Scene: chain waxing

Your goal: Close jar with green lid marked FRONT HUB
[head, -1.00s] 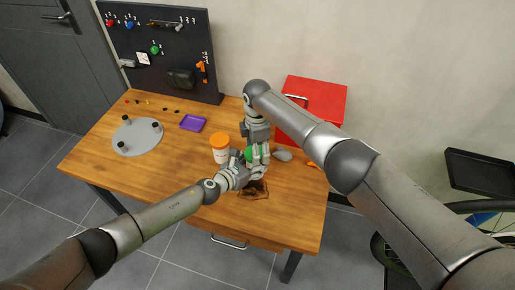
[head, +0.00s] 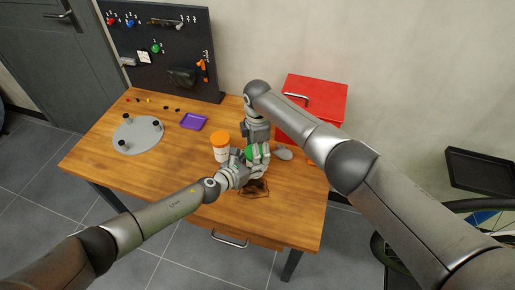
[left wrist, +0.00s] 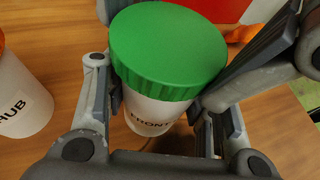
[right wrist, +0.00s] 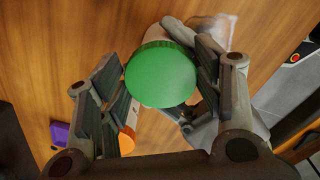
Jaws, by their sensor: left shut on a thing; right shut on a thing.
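The jar marked FRONT (left wrist: 150,114) is white with a ribbed green lid (left wrist: 168,45) on its top. The rest of its label is hidden in the left wrist view. My left gripper (head: 246,160) is shut on the jar's white body. My right gripper (head: 258,139) comes from above and is shut on the green lid. In the right wrist view the lid (right wrist: 161,75) sits between its fingers. The lid covers the jar's mouth; I cannot tell how tightly it sits.
A white jar with an orange lid (head: 221,140) stands close to the left of my grippers. A grey lump (head: 284,154) and a dark patch (head: 256,188) are beside them. A purple tray (head: 193,121), grey disc (head: 138,135) and red box (head: 317,97) are farther off. The table's front left is clear.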

